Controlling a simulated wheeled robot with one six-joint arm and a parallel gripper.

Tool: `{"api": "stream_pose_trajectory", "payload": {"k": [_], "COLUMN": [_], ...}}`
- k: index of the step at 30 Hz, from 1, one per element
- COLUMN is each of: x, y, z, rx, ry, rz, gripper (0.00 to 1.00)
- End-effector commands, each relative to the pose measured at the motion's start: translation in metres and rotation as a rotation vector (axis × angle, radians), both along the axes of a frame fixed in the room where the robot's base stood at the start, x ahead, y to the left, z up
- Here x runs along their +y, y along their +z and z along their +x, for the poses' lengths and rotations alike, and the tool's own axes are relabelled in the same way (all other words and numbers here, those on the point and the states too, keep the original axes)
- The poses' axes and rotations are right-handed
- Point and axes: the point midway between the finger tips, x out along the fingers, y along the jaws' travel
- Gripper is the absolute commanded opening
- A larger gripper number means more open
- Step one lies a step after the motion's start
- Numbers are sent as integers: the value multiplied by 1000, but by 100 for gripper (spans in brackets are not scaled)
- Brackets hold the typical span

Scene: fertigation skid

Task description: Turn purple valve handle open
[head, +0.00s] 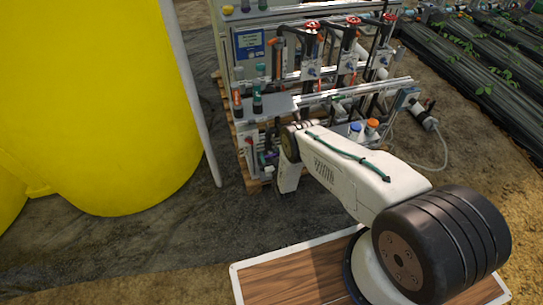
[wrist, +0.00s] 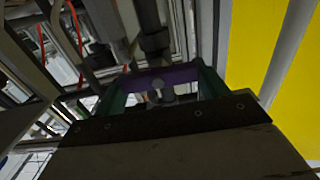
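The purple valve handle (wrist: 168,77) lies crosswise in the wrist view, just ahead of my gripper, with a grey bolt or stem at its middle. My gripper (wrist: 162,88) has two green fingers standing wide apart, one near each end of the handle. The handle spans most of the gap between them. I cannot tell whether the fingers touch it. In the head view my arm reaches to the lower left end of the skid (head: 290,100), and its wrist hides most of the gripper and the handle.
A large yellow tank (head: 100,100) stands left of the skid, with a pale upright post (head: 195,100) between. Grey pipes (wrist: 150,30) and frame bars crowd close above the handle. Red handwheels (head: 313,26) sit higher on the skid. Dark ground in front is clear.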

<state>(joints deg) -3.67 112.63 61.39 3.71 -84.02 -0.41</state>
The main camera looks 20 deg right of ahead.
Motion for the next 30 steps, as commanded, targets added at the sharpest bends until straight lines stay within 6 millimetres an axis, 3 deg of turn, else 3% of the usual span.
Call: {"api": "stream_pose_trajectory", "payload": {"k": [11, 30], "x": [1, 6], "y": [0, -2], "z": [0, -1], "rx": [0, 0], "ry": [1, 2], "rz": [-99, -669], "gripper": [50, 50]}}
